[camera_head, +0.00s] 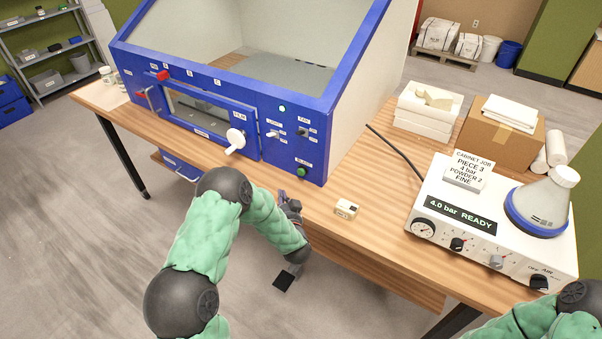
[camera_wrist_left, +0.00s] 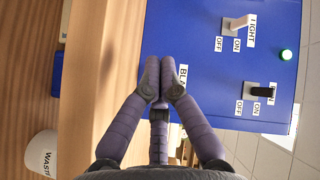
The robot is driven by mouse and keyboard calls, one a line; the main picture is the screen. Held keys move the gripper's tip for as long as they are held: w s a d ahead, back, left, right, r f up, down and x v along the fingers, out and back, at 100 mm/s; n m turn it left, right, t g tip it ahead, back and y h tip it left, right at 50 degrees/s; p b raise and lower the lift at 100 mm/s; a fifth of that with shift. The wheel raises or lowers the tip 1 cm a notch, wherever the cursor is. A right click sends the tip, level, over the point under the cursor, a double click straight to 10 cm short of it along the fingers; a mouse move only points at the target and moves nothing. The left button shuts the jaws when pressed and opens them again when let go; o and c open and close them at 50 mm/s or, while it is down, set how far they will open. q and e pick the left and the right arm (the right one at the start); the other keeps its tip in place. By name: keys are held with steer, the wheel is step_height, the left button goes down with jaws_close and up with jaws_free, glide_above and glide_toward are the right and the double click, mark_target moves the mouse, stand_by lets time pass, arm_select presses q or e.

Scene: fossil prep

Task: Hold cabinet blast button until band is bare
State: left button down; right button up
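The blue blast cabinet (camera_head: 290,140) stands on the wooden bench. Its green blast button (camera_head: 301,171) is low on the front panel, at the right. My left gripper (camera_head: 289,203) is below and in front of the button in the head view. In the left wrist view my left gripper (camera_wrist_left: 160,72) has its fingertips together, with nothing seen between them. The fingers partly cover the "BLA..." label (camera_wrist_left: 183,76) and hide the button, so contact cannot be told. The band is not discernible. My right gripper is out of view; part of that arm shows at lower right.
A white air unit (camera_head: 480,225) reads "4.0 bar READY". A green lamp (camera_head: 282,108) is lit above the cabinet switches. A white waste container (camera_wrist_left: 42,153) shows in the wrist view. A carton (camera_head: 498,140) stands behind.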

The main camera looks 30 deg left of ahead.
mark_target(301, 172)
arm_select(q)
steer(key=w, duration=0.2)
steer(key=w+b, duration=0.1)
steer(key=w, duration=0.4)
steer(key=shift+d+f+b, duration=0.1)
steer(key=shift+d+b, duration=0.2)
steer(key=shift+b, duration=0.05)
steer(key=shift+w, duration=0.8)
steer(key=shift+w, duration=0.1)
stand_by(0.5)
steer(key=shift+w+d, duration=0.1)
steer(key=shift+w, duration=0.2)
steer(key=shift+w+b, duration=0.35)
steer(key=shift+w, duration=0.1)
stand_by(4.8)
